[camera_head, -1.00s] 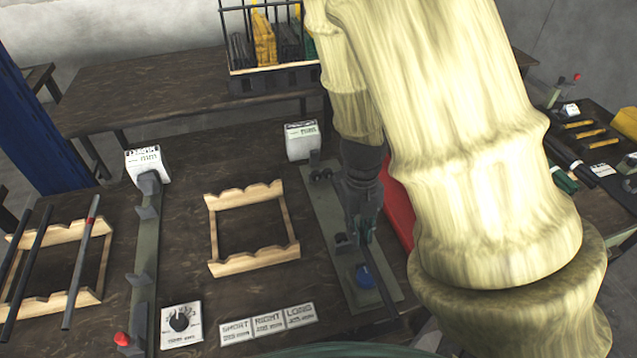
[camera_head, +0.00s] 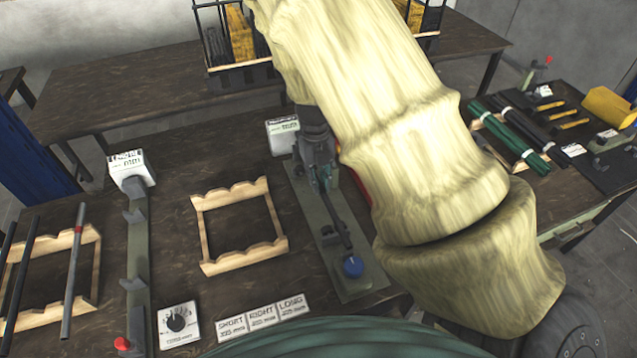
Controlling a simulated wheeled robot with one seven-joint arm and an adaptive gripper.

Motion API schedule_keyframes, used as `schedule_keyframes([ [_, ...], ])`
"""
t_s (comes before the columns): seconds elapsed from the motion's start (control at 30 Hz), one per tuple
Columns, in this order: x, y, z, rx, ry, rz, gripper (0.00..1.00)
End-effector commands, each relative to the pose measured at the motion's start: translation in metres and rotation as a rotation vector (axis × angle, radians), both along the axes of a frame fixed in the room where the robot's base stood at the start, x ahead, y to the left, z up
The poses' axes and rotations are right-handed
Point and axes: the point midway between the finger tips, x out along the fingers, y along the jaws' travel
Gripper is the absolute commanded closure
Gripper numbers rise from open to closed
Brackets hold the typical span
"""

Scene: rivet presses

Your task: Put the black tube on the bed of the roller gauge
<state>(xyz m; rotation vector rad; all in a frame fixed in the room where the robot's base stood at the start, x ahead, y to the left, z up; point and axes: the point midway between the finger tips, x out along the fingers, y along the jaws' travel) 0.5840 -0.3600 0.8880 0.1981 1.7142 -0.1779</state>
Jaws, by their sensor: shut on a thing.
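The roller gauge is a long grey-green plate (camera_head: 345,280) with a blue knob (camera_head: 352,267) at its near end and a white display box (camera_head: 283,135) at its far end. My gripper (camera_head: 326,184) points down over the middle of the plate, shut on the black tube (camera_head: 341,225). The tube runs roughly along the plate, its near end close to the blue knob. Whether it touches the bed or hangs just above it I cannot tell. The gripper and wrist hide the tube's far part and most of the rollers.
An empty notched wooden rack (camera_head: 243,263) stands left of the gauge. Further left are a length gauge (camera_head: 139,255) with a red knob and a rack of dark tubes (camera_head: 75,270). Label cards (camera_head: 262,317) lie in front. My arm covers the right side. Green and black tubes (camera_head: 515,130) lie far right.

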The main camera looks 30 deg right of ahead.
Motion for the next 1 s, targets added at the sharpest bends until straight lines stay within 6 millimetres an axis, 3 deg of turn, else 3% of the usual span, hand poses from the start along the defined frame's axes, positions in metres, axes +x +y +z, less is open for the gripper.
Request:
schedule_keyframes([
  [0.2,0.011,-0.003,0.000,0.001,0.000,0.000,1.00],
  [0.5,0.011,-0.003,-0.032,0.002,0.001,-0.003,1.00],
  [0.73,0.011,-0.003,-0.036,0.001,0.000,-0.001,1.00],
  [0.77,0.011,-0.003,-0.037,0.001,0.000,-0.001,0.82],
  [0.87,0.011,-0.003,-0.036,0.001,0.000,-0.001,0.63],
  [1.0,0.011,-0.003,-0.036,0.001,0.000,-0.001,0.62],
])
